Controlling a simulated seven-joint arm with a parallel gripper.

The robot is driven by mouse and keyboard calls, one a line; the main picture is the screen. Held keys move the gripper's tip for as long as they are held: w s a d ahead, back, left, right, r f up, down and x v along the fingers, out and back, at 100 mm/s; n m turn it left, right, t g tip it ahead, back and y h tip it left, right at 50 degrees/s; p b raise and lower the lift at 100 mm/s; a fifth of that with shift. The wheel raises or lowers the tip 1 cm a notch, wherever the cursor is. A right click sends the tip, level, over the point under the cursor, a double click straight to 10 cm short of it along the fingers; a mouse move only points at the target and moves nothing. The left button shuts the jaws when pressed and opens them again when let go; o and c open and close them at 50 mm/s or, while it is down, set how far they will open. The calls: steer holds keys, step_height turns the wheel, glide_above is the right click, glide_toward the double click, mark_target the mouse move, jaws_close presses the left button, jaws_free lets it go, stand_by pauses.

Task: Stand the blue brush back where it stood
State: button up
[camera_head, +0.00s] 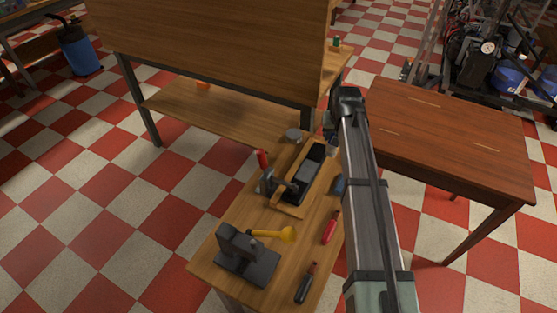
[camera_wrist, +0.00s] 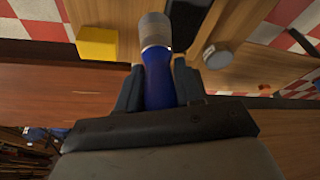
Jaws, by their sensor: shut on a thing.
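In the wrist view the blue brush (camera_wrist: 158,80) is between the two fingers of my gripper (camera_wrist: 160,88), which is shut on its blue handle. The brush's pale grey ribbed end (camera_wrist: 154,30) points toward the top of that picture, away from my palm. The wrist view does not show whether the brush touches anything beneath.
A yellow block (camera_wrist: 97,43) and grey cylinder (camera_wrist: 218,55) flank the brush. A brown table (camera_head: 450,140) stands right.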

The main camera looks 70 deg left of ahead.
steer(key=s+a+r+n+y, duration=0.1)
steer(key=s+a, duration=0.4)
steer(key=s, duration=0.3)
steer(key=s+a+r+n, duration=0.1)
steer(key=s+a, duration=0.4)
steer(key=s, duration=0.3)
steer(key=shift+s+d+f, duration=0.1)
steer(key=shift+f, duration=2.45)
steer(key=shift+s+d+f, duration=0.1)
steer(key=shift+f, duration=2.45)
steer(key=shift+f, duration=0.1)
steer(key=o, duration=1)
steer(key=shift+o, duration=0.2)
steer(key=w+v, duration=0.1)
steer(key=v, duration=1.1)
steer(key=shift+s, duration=0.3)
steer(key=shift+w, duration=0.1)
